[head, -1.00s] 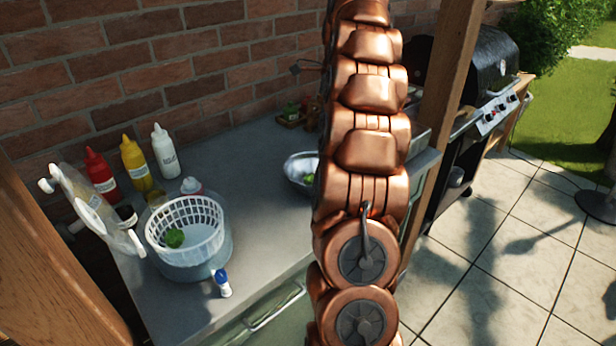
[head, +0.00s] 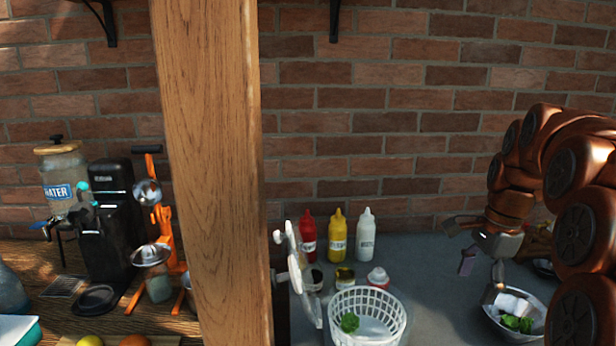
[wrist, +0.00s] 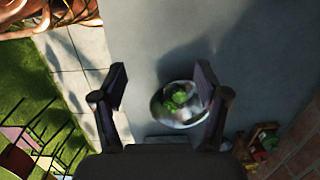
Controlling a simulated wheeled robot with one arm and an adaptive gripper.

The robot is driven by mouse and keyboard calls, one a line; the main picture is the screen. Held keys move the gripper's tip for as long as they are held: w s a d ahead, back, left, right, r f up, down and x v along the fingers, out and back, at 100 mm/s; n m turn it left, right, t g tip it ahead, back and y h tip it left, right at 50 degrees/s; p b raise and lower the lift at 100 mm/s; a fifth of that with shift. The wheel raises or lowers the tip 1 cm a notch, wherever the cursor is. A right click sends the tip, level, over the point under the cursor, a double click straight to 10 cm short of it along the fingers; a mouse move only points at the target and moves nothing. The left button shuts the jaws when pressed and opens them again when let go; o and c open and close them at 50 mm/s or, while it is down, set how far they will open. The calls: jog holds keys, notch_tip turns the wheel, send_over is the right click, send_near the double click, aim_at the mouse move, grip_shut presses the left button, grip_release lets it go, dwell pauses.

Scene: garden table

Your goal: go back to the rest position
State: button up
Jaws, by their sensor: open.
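My gripper (head: 482,268) is at the right of the head view, above the grey counter (head: 425,262), with its fingers apart and nothing between them. In the wrist view my gripper (wrist: 160,90) is open, its two fingers spread on either side. A metal bowl (wrist: 183,122) with green leafy pieces sits on the counter below it. The same bowl (head: 541,318) shows at the lower right of the head view. My copper arm reaches in from the right edge.
A white basket (head: 366,292) with a green piece inside stands on the counter. Red (head: 308,238), yellow (head: 338,238) and white (head: 366,236) bottles stand behind it. A wooden post (head: 212,170) rises at the left, with a water dispenser (head: 62,185) beyond.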

jog(key=s+a+f+n, duration=0.4)
jog(key=s+a+n, duration=0.2)
jog(key=s, duration=0.2)
jog(key=s+a+f+n+g+h, duration=0.1)
jog(key=s+a+f+n, duration=0.3)
jog(key=s, duration=0.5)
jog(key=s+a+f+n+g, duration=0.1)
jog(key=s+a+f+n, duration=0.2)
jog(key=s+a+n, duration=0.5)
jog(key=shift+s+a+f, duration=0.35)
jog(key=shift+s+f, duration=0.05)
jog(key=shift+s, duration=0.3)
